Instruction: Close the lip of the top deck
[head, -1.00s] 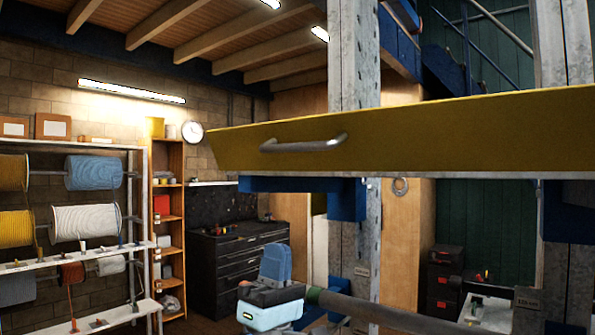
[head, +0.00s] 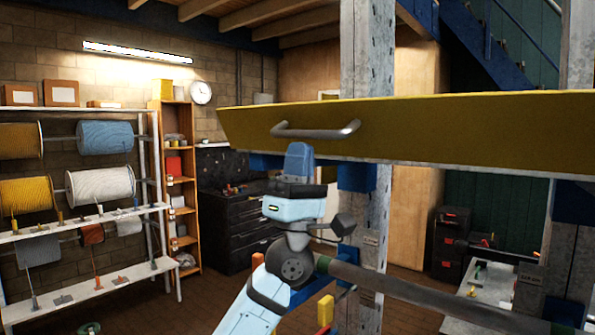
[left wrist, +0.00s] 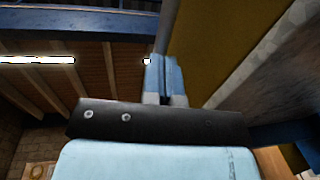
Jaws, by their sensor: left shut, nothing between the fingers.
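The lip of the top deck (head: 430,126) is a long yellow panel with a silver bar handle (head: 315,130). It runs from the centre past the right edge of the head view, and its left end looks slanted. My left gripper (head: 299,160) is shut and empty, with its blue fingers pointing up. Its tips overlap the lip's lower edge just below the handle; I cannot tell whether they touch. In the left wrist view the shut fingers (left wrist: 163,76) stand beside the yellow panel (left wrist: 208,38). My right gripper is out of view.
Galvanised posts (head: 367,60) stand behind the lip, with a blue bracket (head: 356,176) beneath it. A dark horizontal bar (head: 420,290) crosses below. A spool rack (head: 85,240) is at left, and a black drawer cabinet (head: 235,225) stands behind.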

